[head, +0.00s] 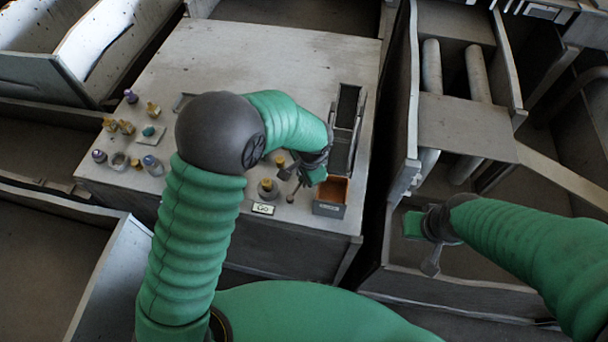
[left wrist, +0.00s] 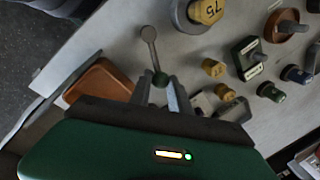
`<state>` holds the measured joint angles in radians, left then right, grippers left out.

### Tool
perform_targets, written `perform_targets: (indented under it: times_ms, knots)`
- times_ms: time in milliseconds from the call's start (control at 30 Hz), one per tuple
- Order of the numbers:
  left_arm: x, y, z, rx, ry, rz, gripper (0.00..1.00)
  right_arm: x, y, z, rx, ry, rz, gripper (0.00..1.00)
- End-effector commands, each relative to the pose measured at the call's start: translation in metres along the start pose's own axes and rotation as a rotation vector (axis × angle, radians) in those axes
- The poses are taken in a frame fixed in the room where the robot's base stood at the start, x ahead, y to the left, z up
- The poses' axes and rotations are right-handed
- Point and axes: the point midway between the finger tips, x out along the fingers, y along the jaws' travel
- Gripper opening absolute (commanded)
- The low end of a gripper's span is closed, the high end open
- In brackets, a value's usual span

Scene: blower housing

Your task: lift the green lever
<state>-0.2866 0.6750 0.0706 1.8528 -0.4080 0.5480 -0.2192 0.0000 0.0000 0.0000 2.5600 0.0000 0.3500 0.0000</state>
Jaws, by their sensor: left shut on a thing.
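The rod runs up the picture from the knob to a grey rounded end. My left gripper (left wrist: 158,84) has its two grey fingers on either side of the knob and is shut on it. In the head view my left gripper (head: 291,188) is small and at the front right of the grey bench; the lever knob cannot be made out there. My right gripper (head: 429,258) hangs right of the bench, away from the lever; its jaw gap is unclear.
An orange-lined bin (head: 331,209) stands right of my left gripper, with a tall dark slotted box (head: 345,120) behind it. A yellow knob (head: 268,186) and a small "Go" sign (head: 263,209) are to the left. Several knobs fill the bench's left side. Its back is clear.

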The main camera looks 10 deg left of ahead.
Motion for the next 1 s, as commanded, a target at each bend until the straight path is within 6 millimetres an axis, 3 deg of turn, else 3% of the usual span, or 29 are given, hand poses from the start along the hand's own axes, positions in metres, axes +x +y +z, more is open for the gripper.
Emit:
perform_targets:
  times_ms: [167, 200, 333, 600, 733, 867, 1000]
  knots:
    - [-0.001, 0.000, -0.002, 0.001, 0.005, -0.002, 0.00, 0.000, 0.000, 0.000, 0.000, 0.000, 0.000, 0.00]
    - [-0.001, 0.000, -0.002, 0.001, 0.005, -0.002, 0.27, 0.000, 0.000, 0.000, 0.000, 0.000, 0.000, 0.00]
    - [-0.001, 0.000, -0.001, 0.000, 0.004, -0.001, 0.44, 0.000, 0.000, 0.000, 0.000, 0.000, 0.000, 0.00]
    - [-0.001, 0.000, -0.001, -0.001, 0.002, 0.000, 0.45, 0.000, 0.000, 0.000, 0.000, 0.000, 0.000, 0.00]
    - [-0.010, 0.000, -0.002, -0.001, 0.004, -0.002, 0.45, 0.001, 0.000, 0.000, 0.000, 0.000, 0.000, 0.00]
    - [-0.038, -0.001, -0.002, -0.003, 0.007, -0.003, 0.45, 0.003, 0.000, 0.001, 0.000, 0.000, 0.000, 0.00]
    - [-0.080, -0.001, -0.003, -0.002, 0.009, -0.005, 0.45, 0.006, 0.000, 0.001, 0.000, 0.000, 0.000, 0.00]
